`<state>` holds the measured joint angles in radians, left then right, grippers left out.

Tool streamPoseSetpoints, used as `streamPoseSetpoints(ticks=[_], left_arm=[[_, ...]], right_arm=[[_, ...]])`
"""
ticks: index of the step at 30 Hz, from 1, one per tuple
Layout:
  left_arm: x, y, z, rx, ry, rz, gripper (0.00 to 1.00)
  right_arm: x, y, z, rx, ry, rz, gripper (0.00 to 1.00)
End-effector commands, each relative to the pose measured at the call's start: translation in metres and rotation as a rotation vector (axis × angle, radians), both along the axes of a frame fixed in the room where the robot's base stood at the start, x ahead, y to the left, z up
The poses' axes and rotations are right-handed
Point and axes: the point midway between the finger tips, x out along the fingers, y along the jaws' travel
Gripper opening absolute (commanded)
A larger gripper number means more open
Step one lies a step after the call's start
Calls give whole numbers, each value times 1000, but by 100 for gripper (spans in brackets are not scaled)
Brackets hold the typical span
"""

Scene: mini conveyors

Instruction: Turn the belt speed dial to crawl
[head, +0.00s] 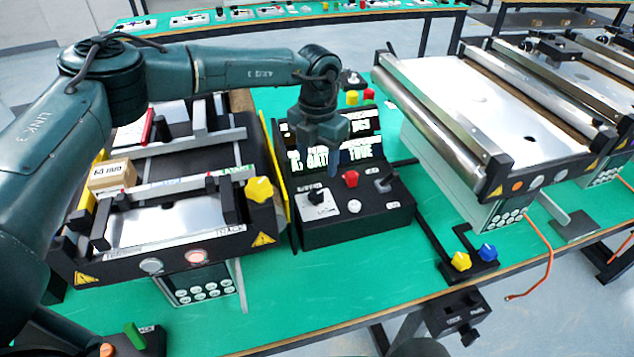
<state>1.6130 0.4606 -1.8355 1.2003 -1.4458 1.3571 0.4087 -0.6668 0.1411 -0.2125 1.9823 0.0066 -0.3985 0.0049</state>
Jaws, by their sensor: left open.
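A black control box (355,232) stands mid-table. On its top left is a black dial (317,197) on a white marked plate. It looks like the speed dial, but its lettering is too small to read, so I cannot tell its setting. My left gripper (320,168) points down just above and behind this dial, open and empty, apart from it as far as I can see. It partly covers the box's lettered display panel (362,149). My right gripper is not in view.
A red button (351,179) and a black lever (384,181) sit right of the dial. A small conveyor with a yellow knob (260,190) and a cardboard box (112,174) is at left. A larger conveyor (480,105) is at right. Yellow (461,261) and blue (487,252) knobs sit near the front edge.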

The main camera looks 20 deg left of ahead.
Motion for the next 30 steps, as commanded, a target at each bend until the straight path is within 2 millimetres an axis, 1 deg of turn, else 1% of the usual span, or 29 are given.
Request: streamPoseSetpoints(ticks=[1, 6, 9, 12, 15, 18, 25, 26, 30], left_arm=[[-1, 0, -10, 2, 5, -1, 54], [-1, -1, -46, -1, 4, 0, 54], [-1, 0, -62, 0, 3, 0, 54], [0, -1, -74, -2, 2, -1, 54], [0, 0, -82, -1, 1, -1, 54], [0, 0, -85, -1, 0, -1, 54], [0, 0, -86, -1, -1, -1, 54], [0, 0, -86, -1, 0, -1, 53], [0, 0, -86, -2, 1, -1, 41]], right_arm=[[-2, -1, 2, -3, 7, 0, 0], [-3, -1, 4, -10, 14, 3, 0], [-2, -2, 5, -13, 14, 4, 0], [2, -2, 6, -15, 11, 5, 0], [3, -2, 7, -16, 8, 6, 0], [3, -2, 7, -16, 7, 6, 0], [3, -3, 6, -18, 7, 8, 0], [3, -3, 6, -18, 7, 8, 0], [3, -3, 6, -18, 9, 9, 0]])
